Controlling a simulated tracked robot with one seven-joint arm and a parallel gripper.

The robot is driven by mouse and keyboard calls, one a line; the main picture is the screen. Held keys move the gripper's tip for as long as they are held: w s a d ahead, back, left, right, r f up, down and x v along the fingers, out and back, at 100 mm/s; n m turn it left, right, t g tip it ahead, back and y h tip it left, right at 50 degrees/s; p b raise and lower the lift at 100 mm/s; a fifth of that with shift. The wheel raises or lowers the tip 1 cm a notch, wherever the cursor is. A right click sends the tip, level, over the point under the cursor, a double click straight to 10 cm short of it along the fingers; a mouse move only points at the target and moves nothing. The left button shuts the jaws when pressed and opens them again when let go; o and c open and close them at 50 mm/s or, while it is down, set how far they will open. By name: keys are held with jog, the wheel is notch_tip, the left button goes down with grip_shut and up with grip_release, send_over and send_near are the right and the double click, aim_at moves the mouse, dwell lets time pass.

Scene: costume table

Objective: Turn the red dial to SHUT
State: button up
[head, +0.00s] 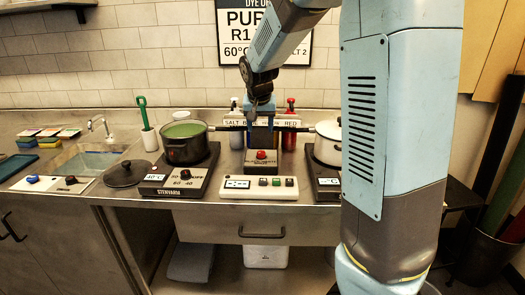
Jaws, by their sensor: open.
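A round red knob (261,155) sits on a dark box (261,167) in the middle of the counter. I cannot tell whether it is a dial or a push button, and no SHUT mark is readable.
A pot of green liquid (184,141) stands on a hotplate (180,179) to the left, its handle reaching towards my gripper. A white switch strip (236,190) lies in front. Bottles, including a red one (290,135), stand behind. A lid (127,174) lies right of the sink (84,164).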

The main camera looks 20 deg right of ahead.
aim_at(262, 152)
jog(key=x, duration=1.3)
jog(key=shift+c, duration=0.4)
jog(key=c, duration=0.9)
jog(key=shift+d, duration=0.4)
jog(key=shift+c, duration=0.3)
jog(key=shift+a, duration=0.3)
